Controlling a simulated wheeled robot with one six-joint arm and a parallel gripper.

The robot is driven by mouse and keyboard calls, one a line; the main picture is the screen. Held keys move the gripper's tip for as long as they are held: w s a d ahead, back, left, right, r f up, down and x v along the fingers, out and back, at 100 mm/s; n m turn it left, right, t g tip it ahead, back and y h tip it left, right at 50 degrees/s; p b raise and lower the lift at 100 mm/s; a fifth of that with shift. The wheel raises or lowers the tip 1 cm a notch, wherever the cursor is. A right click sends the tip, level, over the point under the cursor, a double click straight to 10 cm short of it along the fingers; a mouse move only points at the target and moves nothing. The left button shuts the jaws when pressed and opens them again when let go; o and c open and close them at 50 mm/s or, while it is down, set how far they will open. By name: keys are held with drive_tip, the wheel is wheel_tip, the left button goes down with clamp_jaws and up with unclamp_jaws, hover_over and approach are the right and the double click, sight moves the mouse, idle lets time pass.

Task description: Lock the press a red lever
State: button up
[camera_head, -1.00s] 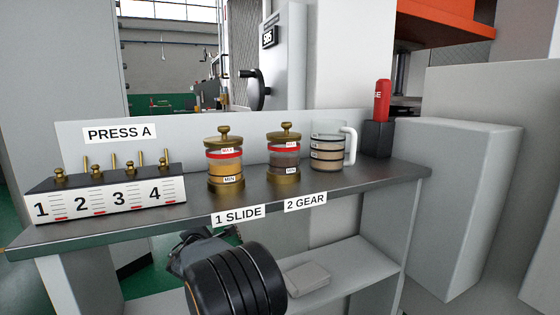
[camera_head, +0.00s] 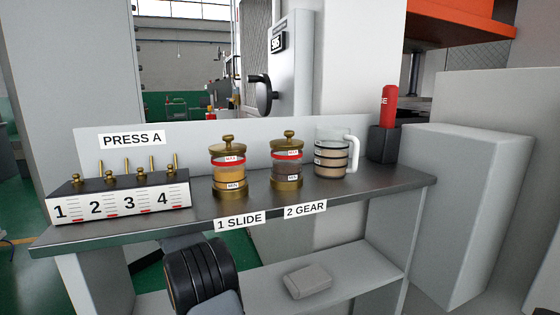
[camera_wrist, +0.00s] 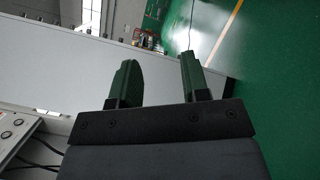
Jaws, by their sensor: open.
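A red upright handle (camera_head: 388,108) stands in a dark block (camera_head: 383,144) at the right back of the bench in the head view. Only a letter E of its lettering shows, so I cannot tell for sure that it is the press A lever. My gripper (camera_wrist: 157,62) is open and empty in the wrist view, with its two dark green fingers apart. It faces a pale panel edge and the green floor, and the red handle is not in that view. In the head view my arm is low in front of the bench, and my fingers cannot be made out.
The grey bench (camera_head: 120,235) bears a numbered block (camera_head: 120,200), two brass-capped jars (camera_head: 229,174) (camera_head: 287,167) and a clear mug (camera_head: 332,160). A PRESS A sign (camera_head: 131,139) is behind. A grey cabinet (camera_head: 460,200) stands right of the bench. A lower shelf holds a grey cloth-like item (camera_head: 307,281).

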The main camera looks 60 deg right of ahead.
drive_tip(key=s+d+r+m+g+h+p, duration=0.1)
drive_tip(key=s+d+r+m+g+h, duration=0.25)
drive_tip(key=s+d+m+g, duration=0.5)
drive_tip(key=s+d+r+m+g+h, duration=0.2)
drive_tip(key=s+d+r+m+g, duration=0.3)
drive_tip(key=s+m+g, duration=0.6)
drive_tip(key=shift+m+y, duration=0.35)
drive_tip(key=shift+m, duration=0.3)
drive_tip(key=shift+w+d+x, duration=0.1)
drive_tip(key=shift+w+x, duration=0.15)
drive_tip(key=shift+x, duration=1.95)
drive_tip(key=shift+w+d+x, duration=0.1)
drive_tip(key=shift+w+x, duration=0.15)
drive_tip(key=shift+x, duration=1.95)
drive_tip(key=shift+w+d+x, duration=0.1)
drive_tip(key=shift+w+x, duration=0.15)
drive_tip(key=shift+x, duration=1.95)
drive_tip(key=shift+r, duration=0.2)
drive_tip(key=shift+a, duration=0.1)
clamp_jaws()
